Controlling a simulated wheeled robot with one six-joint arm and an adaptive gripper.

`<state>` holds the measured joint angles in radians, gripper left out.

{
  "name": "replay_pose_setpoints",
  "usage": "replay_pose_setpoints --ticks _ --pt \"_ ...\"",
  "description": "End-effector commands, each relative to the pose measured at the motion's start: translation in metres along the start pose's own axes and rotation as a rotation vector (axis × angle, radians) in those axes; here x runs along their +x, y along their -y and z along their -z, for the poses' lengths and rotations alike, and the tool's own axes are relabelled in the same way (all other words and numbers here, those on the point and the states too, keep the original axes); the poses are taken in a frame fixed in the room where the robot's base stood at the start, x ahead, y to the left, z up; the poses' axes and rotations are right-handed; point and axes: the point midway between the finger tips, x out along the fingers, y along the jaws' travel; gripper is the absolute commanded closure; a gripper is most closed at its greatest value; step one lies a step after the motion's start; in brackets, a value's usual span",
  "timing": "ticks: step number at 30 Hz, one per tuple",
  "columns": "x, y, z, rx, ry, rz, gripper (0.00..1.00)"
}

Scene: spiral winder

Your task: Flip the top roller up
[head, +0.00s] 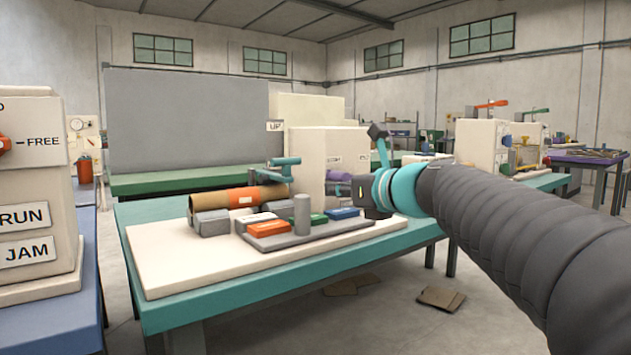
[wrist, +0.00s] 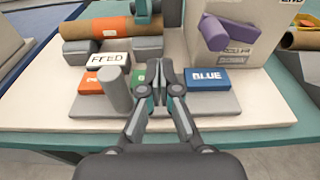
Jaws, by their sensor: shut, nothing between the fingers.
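A brown tube with an orange band (head: 239,200) lies on grey blocks on the cream board; it also shows at the top of the wrist view (wrist: 100,27). A teal arm (head: 284,162) reaches over the tube from the cream housing (head: 312,150), below a sign reading UP (head: 275,126). A purple roller-like part (wrist: 232,33) sticks out from the housing above small labels, one of which seems to read ROLLER. I cannot tell which part is the top roller. My gripper (wrist: 166,80) is shut and empty, above the button plate and in front of the tube.
A grey plate (wrist: 240,108) carries an orange, a green and a BLUE-labelled block (wrist: 208,79), plus an upright grey post (wrist: 117,92). A FEED sign (wrist: 108,59) stands behind. A RUN/JAM machine (head: 35,200) is at left. The board's front left is clear.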

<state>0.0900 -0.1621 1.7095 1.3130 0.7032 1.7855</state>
Motion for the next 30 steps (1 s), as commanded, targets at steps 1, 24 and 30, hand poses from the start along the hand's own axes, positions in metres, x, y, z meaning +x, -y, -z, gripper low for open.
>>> replay_pose_setpoints --ticks 1,24,30 --pt "0.008 -0.001 0.001 0.0 -0.001 -0.003 1.0" --pt "0.099 0.0 -0.035 -0.002 -0.001 0.001 1.0" --pt "0.1 0.0 -0.038 -0.001 -0.001 0.002 1.0"
